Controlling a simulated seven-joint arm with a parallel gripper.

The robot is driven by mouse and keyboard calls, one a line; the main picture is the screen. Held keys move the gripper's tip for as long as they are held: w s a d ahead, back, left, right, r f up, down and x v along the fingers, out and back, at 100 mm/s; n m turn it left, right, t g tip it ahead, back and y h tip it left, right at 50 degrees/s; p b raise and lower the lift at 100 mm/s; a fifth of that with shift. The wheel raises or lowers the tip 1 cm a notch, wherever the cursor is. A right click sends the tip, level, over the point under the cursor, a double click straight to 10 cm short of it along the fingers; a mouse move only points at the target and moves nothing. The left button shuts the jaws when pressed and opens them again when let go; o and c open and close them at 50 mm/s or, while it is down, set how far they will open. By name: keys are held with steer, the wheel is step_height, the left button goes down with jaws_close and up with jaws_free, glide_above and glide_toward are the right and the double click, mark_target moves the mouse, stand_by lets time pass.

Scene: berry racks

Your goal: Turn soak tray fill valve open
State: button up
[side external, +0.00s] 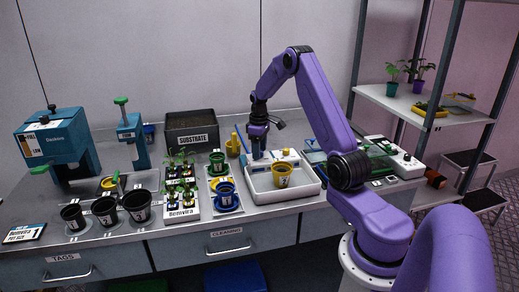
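The soak tray (305,193) is a white shallow basin on the bench, right of centre, with a yellow pot (281,175) standing in it. A pale fitting with a small yellow part (282,152) sits at the tray's back edge; it looks like the fill valve, but its handle position is too small to tell. My gripper (258,155) points down over the tray's back left, just left of that fitting. Whether it touches anything there, and whether its fingers are open or shut, I cannot tell.
Left of the tray are a holder (226,208) with green and blue pots, and a seedling rack (180,211). A dark substrate bin (191,128) stands behind. A white device (401,164) is on the right. My arm covers part of the bench right of the tray.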

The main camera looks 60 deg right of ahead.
step_height(320, 180, up, 18)
steer(key=shift+a+f, duration=0.15)
steer(key=shift+f, duration=0.1)
stand_by(0.4)
stand_by(0.3)
steer(key=s+a+n, duration=0.2)
steer(key=a, duration=1.2)
steer(key=s+a+n, duration=0.3)
steer(key=a, duration=1)
steer(key=s+a+f+n, duration=0.3)
steer(key=s+a, duration=0.6)
steer(key=s, duration=0.3)
steer(key=s+f+n, duration=0.2)
steer(key=s+f, duration=0.1)
steer(key=s, duration=1.1)
steer(key=shift+a+n+y, duration=0.15)
steer(key=shift+n+y, duration=0.15)
